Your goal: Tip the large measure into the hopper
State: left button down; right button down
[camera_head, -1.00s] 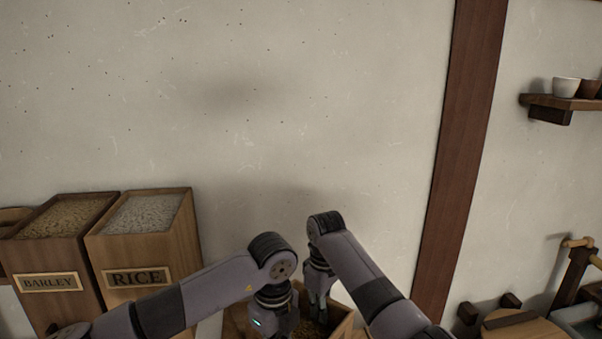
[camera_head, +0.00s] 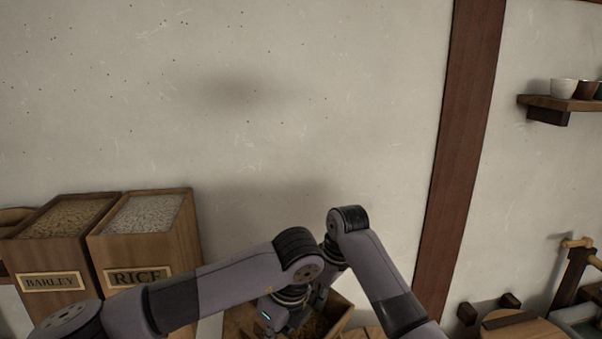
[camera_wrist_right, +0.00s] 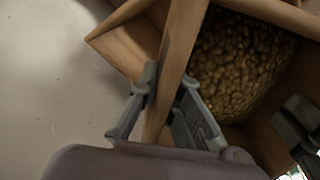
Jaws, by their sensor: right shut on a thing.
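A square wooden box of brown grain, which looks like the large measure (camera_head: 341,308), is at the bottom middle of the head view, cut by the lower edge. Its grain (camera_wrist_right: 240,60) shows in the right wrist view. My right gripper (camera_head: 320,297) is at the box; in the right wrist view its fingers (camera_wrist_right: 168,100) are shut on the wooden wall. My left gripper (camera_head: 283,318) is over the box's near left side, and its fingertips are hidden. I cannot make out the hopper for certain.
Wooden bins marked barley (camera_head: 55,260) and rice (camera_head: 140,250) stand at the left. A dark wall post (camera_head: 455,160) rises on the right. A shelf (camera_head: 560,103) with cups is at the upper right. A round wooden lid (camera_head: 520,325) lies at the lower right.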

pick_arm(q)
jog(key=shift+r, duration=0.3)
pick_arm(e)
jog(key=shift+w+d+r, duration=0.15)
jog(key=shift+r, duration=0.25)
pick_arm(q)
jog(key=shift+r, duration=0.1)
